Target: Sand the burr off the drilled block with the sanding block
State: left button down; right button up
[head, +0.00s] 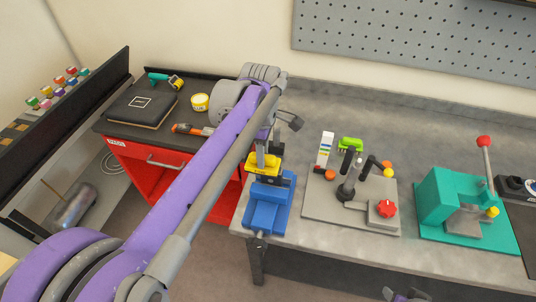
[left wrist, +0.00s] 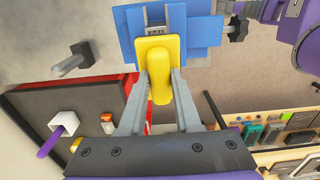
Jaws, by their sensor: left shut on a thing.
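The yellow sanding block (head: 263,160) is held in my left gripper (head: 268,149), above the blue vise (head: 268,211) at the bench's left end. In the left wrist view, the fingers of my left gripper (left wrist: 160,88) are shut on the yellow grip of the sanding block (left wrist: 159,66). Its flat plate faces the blue vise (left wrist: 200,33). A grey block (left wrist: 157,31) between the vise jaws is partly hidden behind the plate. I cannot tell whether the plate touches it, and no burr can be made out.
Right of the vise stands a grey fixture plate (head: 385,222) with a red knob, then a teal press (head: 440,205) with a red-tipped lever. A red tool cabinet (head: 165,178) stands left, with a black case (head: 142,106) on top. Bare bench lies behind the fixtures.

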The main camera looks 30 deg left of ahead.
aim_at(277, 165)
pick_arm(q)
jog(key=shift+w+d, duration=0.1)
jog(key=shift+d, duration=0.3)
jog(key=shift+w+d, duration=0.2)
jog(key=shift+d, duration=0.55)
jog(key=shift+w+d, duration=0.2)
jog(key=shift+d, duration=0.55)
jog(key=shift+d+f, duration=0.15)
jog(key=shift+d, duration=0.5)
jog(key=shift+a, duration=0.7)
jog(key=shift+s+a+r+p, duration=0.1)
jog(key=shift+s+a, duration=0.05)
jog(key=shift+a, duration=0.6)
jog(key=shift+s+a+r+p, duration=0.1)
jog(key=shift+s+a, duration=0.1)
jog(key=shift+a, duration=0.55)
jog(key=shift+s+a+p, duration=0.1)
jog(key=shift+s+a, duration=0.05)
jog(key=shift+a, duration=0.6)
